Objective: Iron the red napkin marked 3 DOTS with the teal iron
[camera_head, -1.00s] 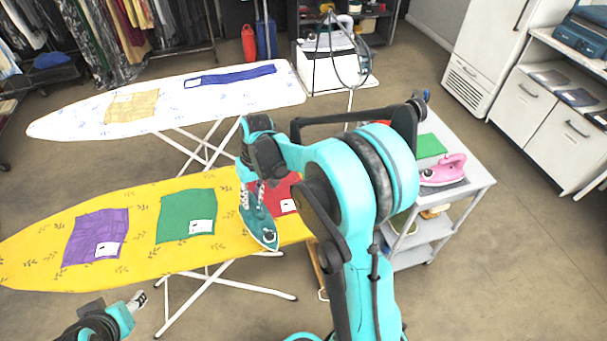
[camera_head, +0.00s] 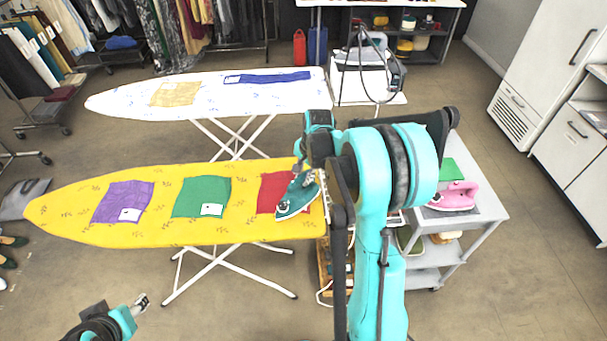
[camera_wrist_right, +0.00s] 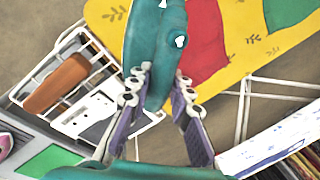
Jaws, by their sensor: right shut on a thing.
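The teal iron (camera_head: 297,199) is in my right gripper (camera_head: 306,172), over the right part of the red napkin (camera_head: 270,190). Whether its sole touches the cloth I cannot tell. The napkin lies on the yellow ironing board (camera_head: 60,212), right of a green napkin (camera_head: 203,192) and a purple napkin (camera_head: 127,200). The iron hides the red napkin's tag, so its dots do not show. In the right wrist view my fingers (camera_wrist_right: 160,88) close on the iron (camera_wrist_right: 155,45), beside the red napkin (camera_wrist_right: 206,40). My left gripper (camera_head: 142,301) is low at the left, away from the board; its opening is unclear.
A white ironing board (camera_head: 125,104) with a yellow and a blue cloth stands behind. A grey cart (camera_head: 490,212) at the right carries a pink iron (camera_head: 455,197) and a green cloth. My right arm blocks the view between board and cart.

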